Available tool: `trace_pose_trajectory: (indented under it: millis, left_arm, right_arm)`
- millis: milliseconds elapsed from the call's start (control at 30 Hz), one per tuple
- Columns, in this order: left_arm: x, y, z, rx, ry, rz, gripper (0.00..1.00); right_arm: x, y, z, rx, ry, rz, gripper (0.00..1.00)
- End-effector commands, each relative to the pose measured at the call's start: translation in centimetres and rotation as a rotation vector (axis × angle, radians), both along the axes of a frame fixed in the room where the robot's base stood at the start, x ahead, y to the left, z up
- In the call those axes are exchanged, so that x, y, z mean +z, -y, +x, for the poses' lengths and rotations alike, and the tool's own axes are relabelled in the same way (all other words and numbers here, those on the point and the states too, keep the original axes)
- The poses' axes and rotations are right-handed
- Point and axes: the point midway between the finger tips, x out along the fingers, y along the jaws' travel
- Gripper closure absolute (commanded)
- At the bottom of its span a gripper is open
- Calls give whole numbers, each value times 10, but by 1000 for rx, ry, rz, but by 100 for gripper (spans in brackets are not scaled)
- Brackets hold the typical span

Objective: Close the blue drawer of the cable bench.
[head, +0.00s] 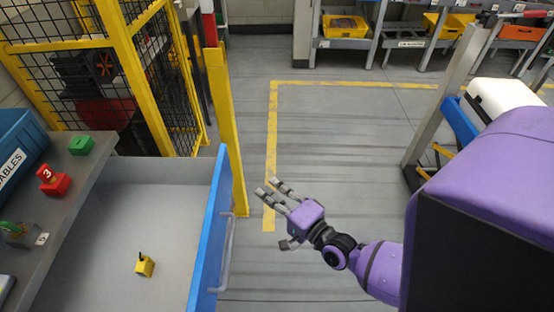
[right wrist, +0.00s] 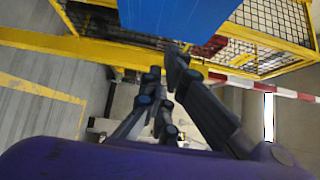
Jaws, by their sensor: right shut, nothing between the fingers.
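The drawer (head: 180,172) of the cable bench is pulled out, with its blue front (head: 208,238) standing at its right side. A pale grey handle (head: 228,250) runs along the outer face of the front. My right gripper (head: 267,187) is shut and empty. It is to the right of the drawer front and apart from it in the head view. In the right wrist view, a blue panel (right wrist: 178,14), seemingly the drawer front, lies beyond the fingers (right wrist: 166,74). My left gripper is not in view.
A small yellow block (head: 145,266) lies in the drawer. The grey bench top (head: 83,185) carries a green block (head: 81,145), a red block (head: 55,182) and a blue bin (head: 18,150). A yellow post (head: 226,130) and mesh fence stand behind the drawer. Floor right of it is clear.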

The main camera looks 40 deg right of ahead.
Motion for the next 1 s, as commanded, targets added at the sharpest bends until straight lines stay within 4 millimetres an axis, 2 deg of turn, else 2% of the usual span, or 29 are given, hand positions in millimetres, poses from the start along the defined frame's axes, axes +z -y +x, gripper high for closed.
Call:
trace_pose_trajectory:
  millis: [33, 200, 300, 533, 1000]
  left_arm:
    - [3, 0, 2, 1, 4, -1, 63]
    - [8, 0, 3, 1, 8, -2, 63]
    - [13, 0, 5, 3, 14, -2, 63]
    - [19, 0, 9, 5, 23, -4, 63]
    - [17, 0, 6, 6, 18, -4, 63]
  right_arm:
    - [4, -2, 14, 0, 6, 0, 100]
    - [3, -8, 49, 0, 4, 0, 100]
    - [4, -21, 58, -1, 4, 3, 100]
    - [1, -38, 70, 0, 2, -1, 100]
    - [0, -41, 71, 0, 0, 0, 100]
